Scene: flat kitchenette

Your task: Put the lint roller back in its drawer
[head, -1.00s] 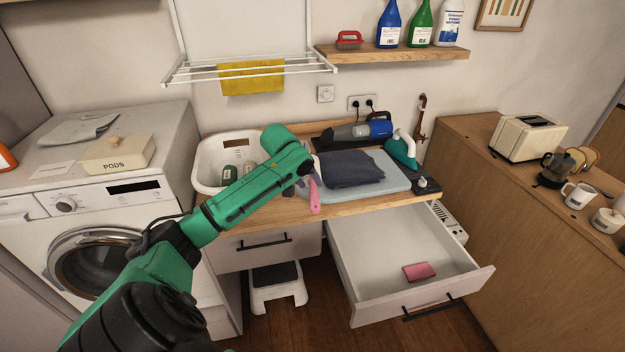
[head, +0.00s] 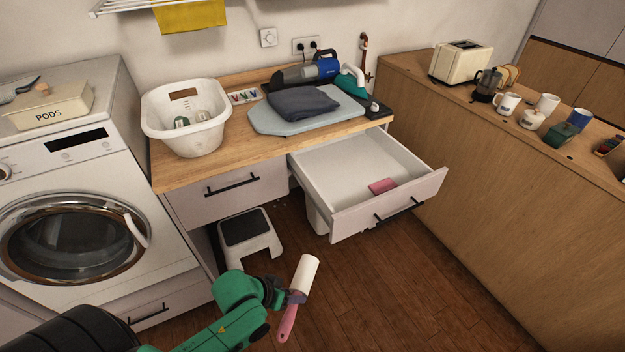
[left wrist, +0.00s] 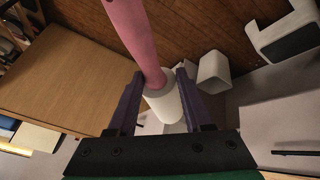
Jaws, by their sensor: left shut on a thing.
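The lint roller (head: 304,274) has a white roll and a pink handle. My left gripper (head: 294,297) is shut on it and holds it above the floor, in front of the counter, with the roll up and the handle down. In the left wrist view the roller (left wrist: 163,100) sits between the two fingers (left wrist: 163,98). The open drawer (head: 345,170) is beyond and to the right of the gripper, pulled out under the counter. A pink item (head: 382,186) lies in it near the front. My right gripper is not in view.
A closed drawer (head: 228,188) is left of the open one, with a step stool (head: 249,238) below. A laundry basket (head: 187,118) and a board with dark folded cloth (head: 303,103) are on the counter. A wooden cabinet (head: 470,170) bounds the right. Floor between is clear.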

